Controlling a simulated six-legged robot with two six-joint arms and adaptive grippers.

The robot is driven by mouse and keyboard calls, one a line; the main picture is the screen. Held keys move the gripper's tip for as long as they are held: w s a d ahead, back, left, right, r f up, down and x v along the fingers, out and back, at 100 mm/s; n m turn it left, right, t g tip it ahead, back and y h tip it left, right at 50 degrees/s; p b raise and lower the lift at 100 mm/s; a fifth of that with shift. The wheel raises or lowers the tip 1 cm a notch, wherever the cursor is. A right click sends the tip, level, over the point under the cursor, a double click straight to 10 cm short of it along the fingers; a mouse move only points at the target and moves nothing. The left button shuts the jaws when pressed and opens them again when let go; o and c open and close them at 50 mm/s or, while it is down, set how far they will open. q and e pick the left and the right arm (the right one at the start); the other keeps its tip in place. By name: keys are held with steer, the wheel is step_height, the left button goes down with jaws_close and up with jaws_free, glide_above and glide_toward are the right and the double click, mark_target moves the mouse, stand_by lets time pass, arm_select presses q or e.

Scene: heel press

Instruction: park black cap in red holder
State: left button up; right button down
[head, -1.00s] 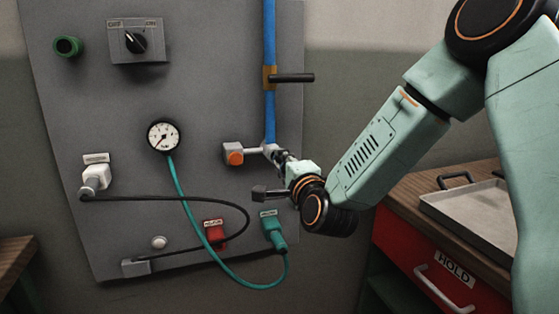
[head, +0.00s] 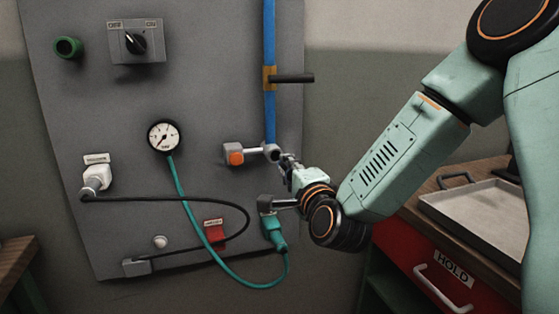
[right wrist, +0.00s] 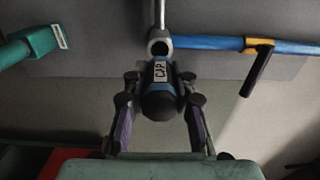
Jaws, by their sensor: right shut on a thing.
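The black cap (right wrist: 160,103), with a blue band and a white CAP label, sits between the fingers of my right gripper (right wrist: 160,80) in the right wrist view. The gripper is shut on it. In the head view my right gripper (head: 286,164) is just below and right of the blue pipe's lower end, and hides most of the cap. The pipe's open metal end (right wrist: 159,46) shows just beyond the cap in the right wrist view. The red holder (head: 217,239) with a pale label is low on the grey panel, left of and below the gripper. My left gripper is out of view.
A teal plug (head: 275,235) and its hose are just right of the holder. A black cable (head: 246,212) loops in front of the panel near it. An orange-buttoned valve (head: 236,156) and a black lever (head: 292,78) stick out. A tray (head: 480,212) lies on the right bench.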

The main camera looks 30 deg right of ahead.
steer(key=shift+s+a, duration=0.1)
steer(key=shift+s, duration=0.25)
steer(key=shift+s, duration=0.2)
steer(key=shift+a+f, duration=0.1)
steer(key=w+a+f+b, duration=0.1)
steer(key=a+f+b, duration=0.3)
steer(key=a+f, duration=0.4)
steer(key=w+a+f+b, duration=0.2)
steer(key=a+f+b, duration=0.2)
steer(key=f, duration=1.2)
steer(key=a, duration=0.3)
steer(key=shift+w+a+b, duration=0.3)
steer(key=shift+a+b, duration=0.05)
stand_by(2.1)
